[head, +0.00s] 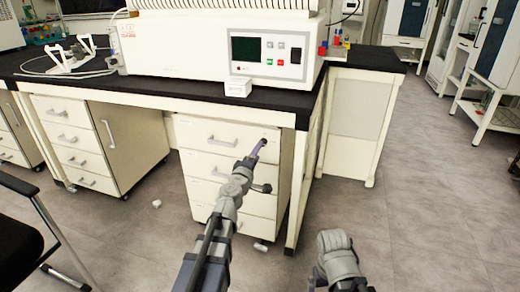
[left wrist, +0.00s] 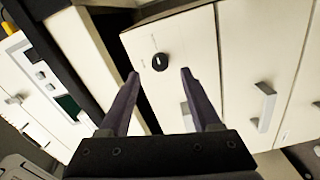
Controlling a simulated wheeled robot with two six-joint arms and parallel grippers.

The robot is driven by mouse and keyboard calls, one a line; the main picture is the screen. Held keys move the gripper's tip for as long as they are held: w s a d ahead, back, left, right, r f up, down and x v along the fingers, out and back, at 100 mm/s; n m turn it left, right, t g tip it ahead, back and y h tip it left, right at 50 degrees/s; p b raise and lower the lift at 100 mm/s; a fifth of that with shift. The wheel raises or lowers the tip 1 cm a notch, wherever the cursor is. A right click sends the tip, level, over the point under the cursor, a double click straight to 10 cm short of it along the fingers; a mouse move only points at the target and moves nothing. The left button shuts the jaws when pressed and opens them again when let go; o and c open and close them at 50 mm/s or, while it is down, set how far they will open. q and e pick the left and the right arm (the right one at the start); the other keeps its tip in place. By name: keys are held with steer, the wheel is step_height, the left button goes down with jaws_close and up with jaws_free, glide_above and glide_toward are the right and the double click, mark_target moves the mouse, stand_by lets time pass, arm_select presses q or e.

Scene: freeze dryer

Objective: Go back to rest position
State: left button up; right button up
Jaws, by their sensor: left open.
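My left gripper (head: 259,148) reaches forward in front of the upper right of a white drawer cabinet (head: 215,165) under the bench. In the left wrist view its two dark fingers (left wrist: 160,75) are spread apart with nothing between them. A round black lock (left wrist: 160,62) on the cabinet's top drawer shows just beyond the fingertips; I cannot tell whether they touch the drawer front. My right arm (head: 338,255) shows at the bottom right of the head view, pointing down, and its gripper is not visible. The white freeze dryer (head: 190,45) stands on the bench above.
The black-topped bench (head: 290,98) spans the view, with a leg (head: 297,185) right of the cabinet. A black chair (head: 25,235) stands at the left. Another drawer unit (head: 130,145) is further left. Grey floor (head: 430,200) is open at the right. A small white object (head: 157,203) lies on the floor.

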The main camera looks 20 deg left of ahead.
arm_select(q)
steer(key=s, duration=0.2)
steer(key=shift+s, duration=0.35)
steer(key=s+d+f+m+g+h+p, duration=0.1)
steer(key=s+d+m+g+h, duration=0.15)
steer(key=d+m, duration=0.4)
steer(key=s+d+f+m+g+h+p, duration=0.1)
steer(key=d+m+g+h+p, duration=0.2)
steer(key=d, duration=0.6)
steer(key=s+d+f+m+g+h, duration=0.2)
steer(key=s+d+f+m+g, duration=0.35)
steer(key=s+d, duration=0.25)
steer(key=s+a+f+m+g+y+p, duration=0.1)
steer(key=s+a+f+g+y+p, duration=0.15)
steer(key=s, duration=0.25)
steer(key=s+a+f+m+g+y+p, duration=0.1)
steer(key=s+m+g+y, duration=0.15)
steer(key=s, duration=0.35)
steer(key=s+a+f+m+g+y+p, duration=0.1)
steer(key=s+a+f+g+y, duration=0.1)
steer(key=s+y, duration=0.25)
step_height(320, 180, up, 38)
steer(key=s+p, duration=0.1)
steer(key=p, duration=3.7)
steer(key=shift+a, duration=0.45)
